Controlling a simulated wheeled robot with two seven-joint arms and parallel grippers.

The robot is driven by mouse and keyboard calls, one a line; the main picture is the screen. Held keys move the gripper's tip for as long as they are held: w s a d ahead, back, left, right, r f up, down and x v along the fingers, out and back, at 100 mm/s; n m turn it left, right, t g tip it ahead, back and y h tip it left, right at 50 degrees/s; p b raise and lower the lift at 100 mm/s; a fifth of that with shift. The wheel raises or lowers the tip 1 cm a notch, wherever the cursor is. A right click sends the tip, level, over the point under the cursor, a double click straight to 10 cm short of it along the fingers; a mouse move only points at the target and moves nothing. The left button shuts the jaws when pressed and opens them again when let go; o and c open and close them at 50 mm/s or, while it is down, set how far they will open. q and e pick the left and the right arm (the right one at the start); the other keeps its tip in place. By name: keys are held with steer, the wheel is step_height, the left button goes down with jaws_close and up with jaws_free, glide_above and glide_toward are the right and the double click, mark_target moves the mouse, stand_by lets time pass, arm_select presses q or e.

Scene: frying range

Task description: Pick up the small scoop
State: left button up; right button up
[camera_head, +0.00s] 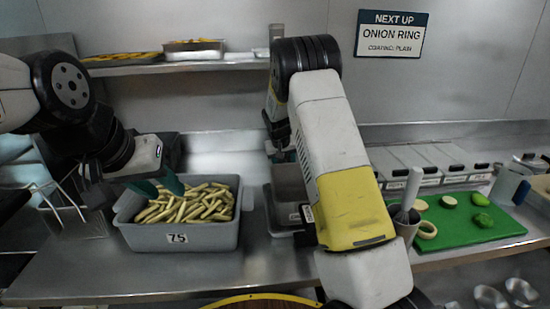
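My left gripper (158,187) has teal fingers spread apart with nothing visible between them. It is over the left part of a grey bin (180,236) of cut fries, labelled 75. My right arm rises through the middle of the view and bends down at the back. Its gripper (284,156) is mostly hidden behind the arm, above small grey containers (288,190); its opening is unclear. A white-handled utensil (412,188) stands in a metal holder (404,226) right of my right arm. Its lower end is hidden, so I cannot tell whether it is the small scoop.
A green board (462,232) with cut vegetables lies at the right, before several lidded containers (445,160). A wire basket (70,218) stands left of the fries bin. A shelf (180,67) with trays runs along the back wall. The counter front (150,277) is clear.

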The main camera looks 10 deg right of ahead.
jaws_close()
stand_by(1.4)
